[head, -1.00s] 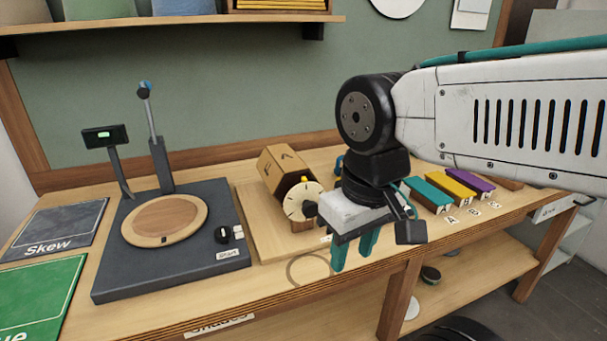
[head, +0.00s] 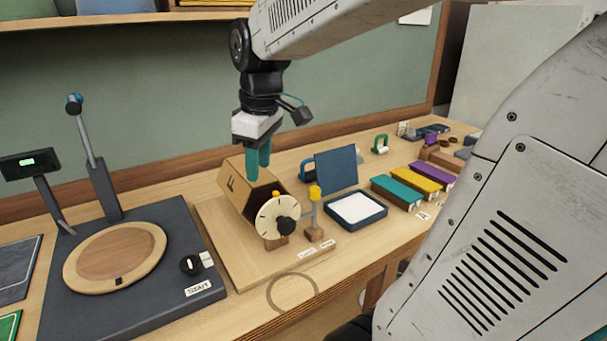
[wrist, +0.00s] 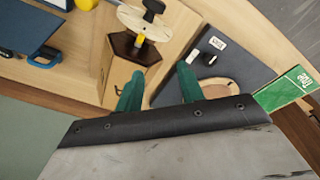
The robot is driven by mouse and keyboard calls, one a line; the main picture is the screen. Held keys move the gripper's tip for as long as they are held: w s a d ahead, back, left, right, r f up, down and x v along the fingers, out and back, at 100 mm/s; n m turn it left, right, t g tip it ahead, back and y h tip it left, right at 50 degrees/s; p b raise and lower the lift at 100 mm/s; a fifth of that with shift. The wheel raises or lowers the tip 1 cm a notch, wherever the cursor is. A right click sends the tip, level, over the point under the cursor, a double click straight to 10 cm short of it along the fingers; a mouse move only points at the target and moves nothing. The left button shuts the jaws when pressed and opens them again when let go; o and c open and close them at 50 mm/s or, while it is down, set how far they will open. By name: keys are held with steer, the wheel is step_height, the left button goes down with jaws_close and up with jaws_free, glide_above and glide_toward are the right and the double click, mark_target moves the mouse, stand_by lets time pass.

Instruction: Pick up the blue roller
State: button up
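A small blue looped thing (head: 306,171), which may be the blue roller, sits on the bench behind the upright dark blue lid, which partly hides it. Its blue loop also shows at the left of the wrist view (wrist: 45,58). My gripper (head: 258,162) points down at the hexagonal wooden drum (head: 236,188), left of the blue thing. In the wrist view its two teal fingers (wrist: 160,88) are apart with nothing between them. The drum and its white dial lie beyond the fingertips. I cannot tell whether the fingers touch the drum.
An open pad with a dark blue lid (head: 336,170) stands right of the drum. A yellow-topped post (head: 315,205) stands in front. Teal, yellow and purple blocks (head: 396,193) lie to the right, a green looped thing (head: 380,144) behind. A dark turntable base (head: 150,290) is at left.

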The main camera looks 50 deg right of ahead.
steer(key=w+d+n, duration=0.1)
steer(key=w+d, duration=0.1)
steer(key=d, duration=0.1)
steer(key=w+d+n, duration=0.1)
steer(key=w+d, duration=0.1)
steer(key=w, duration=0.1)
steer(key=w+d+f, duration=0.1)
steer(key=w+d, duration=0.2)
steer(key=shift+d+n, duration=0.35)
steer(key=shift+n, duration=0.05)
steer(key=w+d+f+n, duration=0.3)
steer(key=w+d, duration=0.2)
steer(key=d, duration=0.5)
steer(key=n, duration=0.4)
glide_above(310, 160)
steer(key=s, duration=0.2)
step_height(310, 160, down, 8)
steer(key=shift+t+h, duration=0.3)
steer(key=w+f, duration=0.1)
steer(key=f, duration=0.4)
steer(key=w+f, duration=0.1)
steer(key=f, duration=0.1)
steer(key=shift+w+d+f, duration=0.25)
steer(key=shift+w+d, duration=0.05)
steer(key=shift+d, duration=0.05)
jaws_close()
